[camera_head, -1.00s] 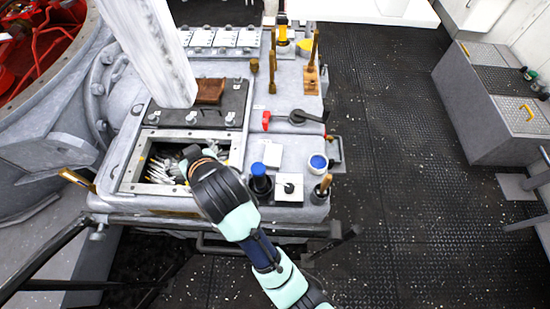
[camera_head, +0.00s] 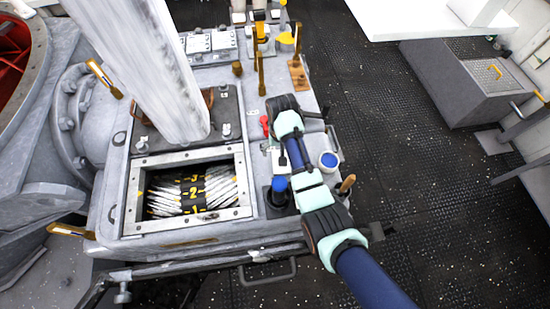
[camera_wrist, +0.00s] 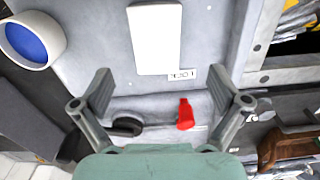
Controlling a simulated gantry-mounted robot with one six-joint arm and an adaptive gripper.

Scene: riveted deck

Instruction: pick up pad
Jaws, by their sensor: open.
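The pad looks to be the plain white rectangle (camera_wrist: 156,38) lying flat on the grey housing top, at the upper middle of the wrist view.
A red-tipped lever (camera_wrist: 186,115) and a dark handle (camera_wrist: 127,126) lie below the fingertips in the wrist view. A white cup with blue inside (camera_head: 329,162) and a blue-topped post (camera_head: 279,184) stand nearby. An open hatch (camera_head: 133,190) shows cable at left.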

